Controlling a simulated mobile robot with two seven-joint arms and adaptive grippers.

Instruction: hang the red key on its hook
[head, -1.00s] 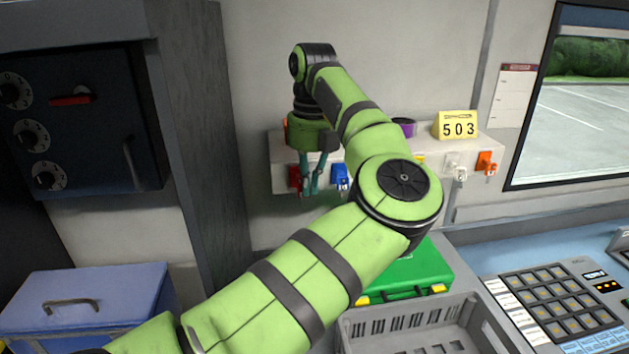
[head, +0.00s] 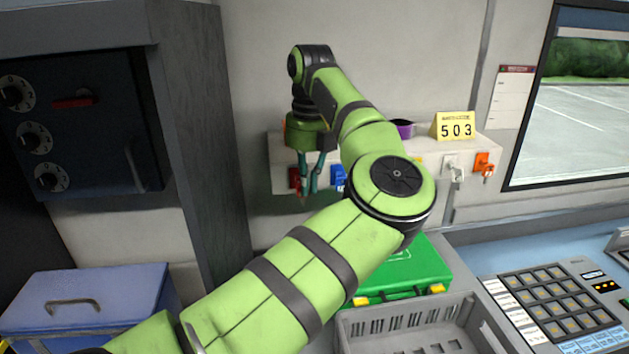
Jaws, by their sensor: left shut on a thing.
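My left gripper (head: 309,179) points down in front of the left part of the key rack (head: 284,150). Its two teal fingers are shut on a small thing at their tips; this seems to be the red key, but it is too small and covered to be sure. A red hook plate (head: 294,178) shows on the rack just left of the fingers. I cannot tell whether the held thing touches the hook. My right gripper is not in view.
A blue hook plate (head: 338,177) is just right of the fingers, partly behind my arm. White (head: 451,163) and orange (head: 482,164) plates with keys are further right. A yellow 503 sign (head: 454,125) stands on the rack. Below are a green case (head: 410,268) and grey crate (head: 375,318).

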